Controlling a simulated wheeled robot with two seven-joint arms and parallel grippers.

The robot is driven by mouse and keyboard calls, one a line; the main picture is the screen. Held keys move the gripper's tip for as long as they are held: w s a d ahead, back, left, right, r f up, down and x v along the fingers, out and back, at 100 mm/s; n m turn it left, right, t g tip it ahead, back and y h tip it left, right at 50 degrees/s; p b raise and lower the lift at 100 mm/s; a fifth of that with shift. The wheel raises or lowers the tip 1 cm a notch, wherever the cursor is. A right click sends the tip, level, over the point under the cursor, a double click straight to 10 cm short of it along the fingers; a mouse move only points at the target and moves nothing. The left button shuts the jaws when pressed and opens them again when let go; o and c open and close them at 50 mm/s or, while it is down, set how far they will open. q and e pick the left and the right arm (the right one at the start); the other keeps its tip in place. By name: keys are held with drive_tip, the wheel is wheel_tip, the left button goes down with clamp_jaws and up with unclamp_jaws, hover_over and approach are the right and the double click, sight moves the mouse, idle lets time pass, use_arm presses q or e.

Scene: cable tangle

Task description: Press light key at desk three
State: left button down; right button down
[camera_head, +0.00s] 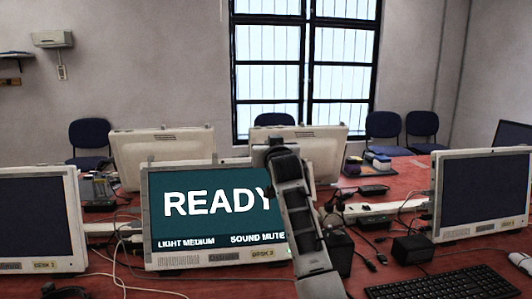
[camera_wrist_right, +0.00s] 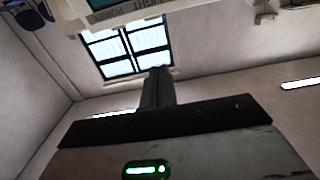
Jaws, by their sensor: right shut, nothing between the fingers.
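The middle front monitor (camera_head: 212,205) has a lit teal screen reading READY, LIGHT MEDIUM and SOUND MUTE. A row of small marked keys (camera_head: 179,261) sits on its lower left bezel; their lettering is too small to read. In the right wrist view the shut fingers (camera_wrist_right: 158,74) point toward the window, with a monitor's edge above. My left gripper is out of view.
Dark-screened monitors stand at the left (camera_head: 38,215) and right (camera_head: 484,195). A black keyboard (camera_head: 445,285) lies front right. Cables, black adapters (camera_head: 412,249) and power strips crowd the red table (camera_head: 470,257). Two monitors stand backs-on behind, with blue chairs (camera_head: 90,134) beyond.

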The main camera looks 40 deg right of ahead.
drive_tip(key=x, duration=0.8)
drive_tip(key=shift+w+p, duration=0.15)
drive_tip(key=shift+p, duration=0.2)
drive_tip(key=shift+w+d+f, duration=0.15)
drive_tip(key=shift+w, duration=0.1)
drive_tip(key=f, duration=0.1)
drive_tip(key=s+f, duration=0.1)
drive_tip(key=f, duration=0.1)
drive_tip(key=shift+a+p, duration=0.25)
drive_tip(key=shift+p, duration=0.05)
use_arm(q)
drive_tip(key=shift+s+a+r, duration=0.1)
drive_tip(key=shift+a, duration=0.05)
use_arm(e)
drive_tip(key=shift+s+a+f, duration=0.1)
drive_tip(key=shift+s+f, duration=0.05)
drive_tip(key=shift+f, duration=0.1)
